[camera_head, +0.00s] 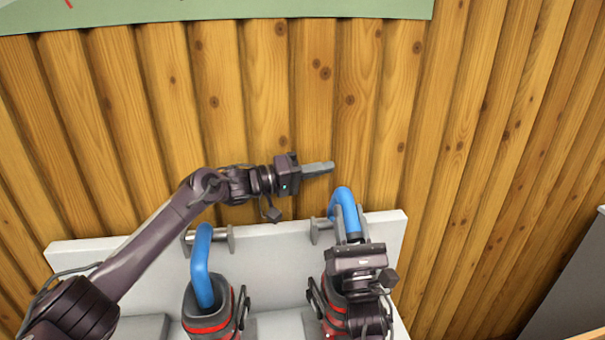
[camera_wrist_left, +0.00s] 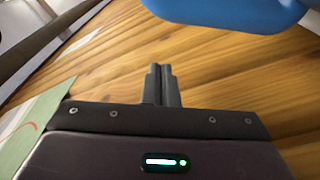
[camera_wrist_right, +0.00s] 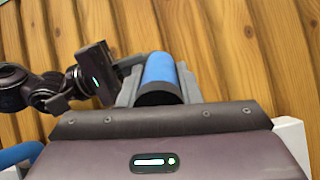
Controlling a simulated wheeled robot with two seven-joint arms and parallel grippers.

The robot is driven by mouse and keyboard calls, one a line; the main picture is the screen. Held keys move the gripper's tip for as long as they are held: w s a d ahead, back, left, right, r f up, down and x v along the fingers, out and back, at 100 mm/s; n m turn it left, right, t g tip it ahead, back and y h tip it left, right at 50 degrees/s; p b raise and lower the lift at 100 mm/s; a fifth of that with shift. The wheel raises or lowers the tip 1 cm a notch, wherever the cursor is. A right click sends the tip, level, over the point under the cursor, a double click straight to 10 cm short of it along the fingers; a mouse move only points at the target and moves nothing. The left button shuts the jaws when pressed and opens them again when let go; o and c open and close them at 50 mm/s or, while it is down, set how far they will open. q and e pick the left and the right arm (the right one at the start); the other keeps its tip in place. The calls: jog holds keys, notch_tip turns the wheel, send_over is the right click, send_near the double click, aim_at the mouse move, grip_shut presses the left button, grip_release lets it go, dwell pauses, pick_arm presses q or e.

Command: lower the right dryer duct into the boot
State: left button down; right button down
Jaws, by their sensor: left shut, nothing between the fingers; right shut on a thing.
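The right dryer duct (camera_head: 343,200) is a blue bent tube with a dark end, rising from a bracket on the white dryer. My right gripper (camera_head: 350,222) is shut on it near the dark end; the right wrist view shows the blue duct (camera_wrist_right: 160,72) between the fingers. The right boot (camera_head: 329,300), grey with red bands, is below, partly hidden by my right wrist. I cannot tell whether the duct's end is inside it. My left gripper (camera_head: 330,168) is shut and empty, above and left of the duct. A blue duct (camera_wrist_left: 240,12) fills the top of the left wrist view.
The left boot (camera_head: 212,313) stands at left with the left blue duct (camera_head: 202,265) bending down into its opening. The white dryer panel (camera_head: 270,260) is behind both boots. A wooden plank wall (camera_head: 250,100) rises behind, with a green sheet (camera_head: 220,8) at the top.

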pick_arm(q)
jog(key=x, duration=0.3)
jog(key=shift+s+a+f, duration=0.15)
jog(key=shift+s+f, duration=0.25)
jog(key=shift+s, duration=0.05)
pick_arm(e)
jog(key=shift+d, duration=0.1)
pick_arm(q)
jog(key=shift+s+a+f, duration=0.1)
jog(key=shift+s+f, duration=0.2)
jog(key=shift+s, duration=0.4)
jog(key=shift+s+f, duration=0.35)
jog(key=shift+s, duration=0.25)
